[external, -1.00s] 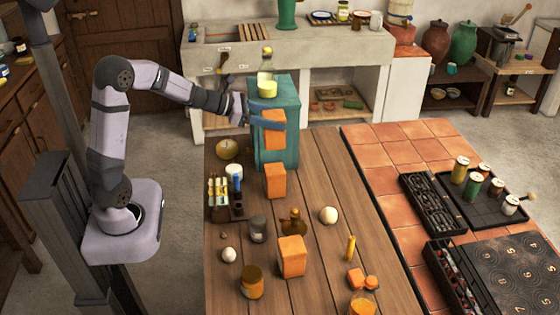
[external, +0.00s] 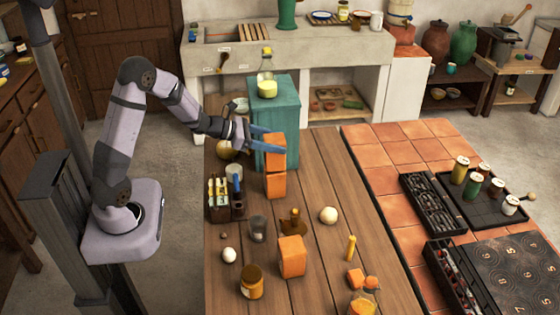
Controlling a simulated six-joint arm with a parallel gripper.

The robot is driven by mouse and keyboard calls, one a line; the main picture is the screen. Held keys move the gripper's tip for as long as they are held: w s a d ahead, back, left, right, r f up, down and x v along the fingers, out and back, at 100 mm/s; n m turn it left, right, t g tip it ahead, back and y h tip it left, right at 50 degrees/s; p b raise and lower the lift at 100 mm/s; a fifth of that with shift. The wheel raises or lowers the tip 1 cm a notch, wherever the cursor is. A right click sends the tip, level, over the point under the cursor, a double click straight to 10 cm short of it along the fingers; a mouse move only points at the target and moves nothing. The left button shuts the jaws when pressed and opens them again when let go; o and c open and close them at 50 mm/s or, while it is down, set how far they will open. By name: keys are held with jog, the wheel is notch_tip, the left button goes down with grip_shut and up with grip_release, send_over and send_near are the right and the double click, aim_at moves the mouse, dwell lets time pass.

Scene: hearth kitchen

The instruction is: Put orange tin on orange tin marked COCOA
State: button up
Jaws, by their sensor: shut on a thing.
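One orange tin (external: 276,155) is between the blue fingers of my gripper (external: 268,138), which is shut on it. It is upright, directly above a second orange tin (external: 276,185) on the wooden table. The two look lined up, and the held tin's bottom appears to meet the lower tin's top; I cannot tell for sure whether they touch. A third orange tin (external: 292,256) stands nearer the front of the table. No COCOA lettering is readable on any of them from this view.
A teal box (external: 287,105) with a bottle (external: 266,85) on it stands close behind the tins. A rack of small items (external: 226,205) is at the left. A glass (external: 257,228), a brown bottle (external: 293,221) and a white ball (external: 328,215) stand in front.

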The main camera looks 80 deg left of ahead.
jog(key=shift+f, duration=0.4)
jog(key=shift+f, duration=0.15)
jog(key=o, duration=1.4)
jog(key=shift+o, duration=0.2)
jog(key=b+v, duration=0.2)
jog(key=v, duration=1)
jog(key=shift+s, duration=0.1)
